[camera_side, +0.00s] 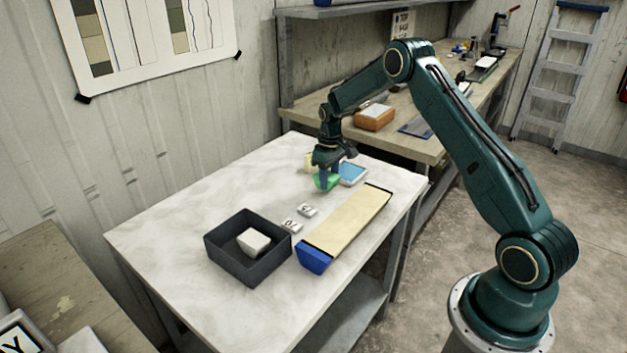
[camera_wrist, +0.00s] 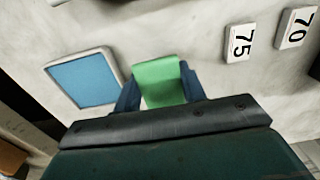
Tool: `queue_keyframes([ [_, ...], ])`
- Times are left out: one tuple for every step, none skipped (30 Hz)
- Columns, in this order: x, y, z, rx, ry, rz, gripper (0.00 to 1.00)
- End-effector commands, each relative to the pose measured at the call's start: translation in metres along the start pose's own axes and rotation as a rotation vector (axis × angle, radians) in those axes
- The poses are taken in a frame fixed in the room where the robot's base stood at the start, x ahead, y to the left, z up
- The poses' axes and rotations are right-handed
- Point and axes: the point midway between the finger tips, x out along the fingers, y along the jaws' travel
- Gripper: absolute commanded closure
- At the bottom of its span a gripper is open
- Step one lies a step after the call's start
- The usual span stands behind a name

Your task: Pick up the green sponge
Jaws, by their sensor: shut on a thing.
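The green sponge (camera_side: 327,181) is between the blue fingers of my gripper (camera_side: 330,178) at the far part of the white table. In the wrist view the green sponge (camera_wrist: 160,80) shows between the two dark blue fingers of my gripper (camera_wrist: 160,92), which are shut on it. Part of the sponge is hidden behind the fingers and the gripper body. I cannot tell whether it touches the table top.
A blue tile with a pale rim (camera_side: 352,173) lies close beside the sponge. A long beige tray with a blue end (camera_side: 350,222), two number blocks (camera_side: 298,218) and a dark box (camera_side: 222,255) holding a white block (camera_side: 253,241) stand nearer. The table's left part (camera_side: 165,225) is clear.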

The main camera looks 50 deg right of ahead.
Motion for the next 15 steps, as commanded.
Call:
queue_keyframes([
  [-0.009, 0.000, -0.001, 0.000, 0.004, 0.002, 0.80],
  [-0.014, 0.000, -0.001, 0.000, 0.004, 0.002, 0.80],
  [-0.021, 0.000, -0.001, 0.000, 0.004, 0.002, 0.80],
  [-0.027, 0.001, -0.001, 0.000, 0.005, 0.002, 0.80],
  [-0.033, 0.000, -0.001, 0.000, 0.005, 0.002, 0.80],
  [-0.040, 0.001, -0.001, 0.000, 0.005, 0.002, 0.80],
  [-0.047, 0.001, -0.001, 0.000, 0.005, 0.002, 0.80],
  [-0.053, 0.001, -0.001, 0.000, 0.005, 0.002, 0.80],
  [-0.062, 0.001, -0.001, 0.000, 0.005, 0.002, 0.80],
  [-0.069, 0.001, -0.001, 0.000, 0.005, 0.002, 0.80],
  [-0.075, 0.001, -0.001, 0.000, 0.005, 0.003, 0.80],
  [-0.084, 0.001, -0.001, 0.000, 0.004, 0.002, 0.80],
  [-0.091, 0.001, -0.001, 0.000, 0.005, 0.003, 0.80],
  [-0.098, 0.001, -0.001, 0.000, 0.005, 0.002, 0.80],
  [-0.106, 0.001, -0.001, 0.000, 0.004, 0.002, 0.80],
])
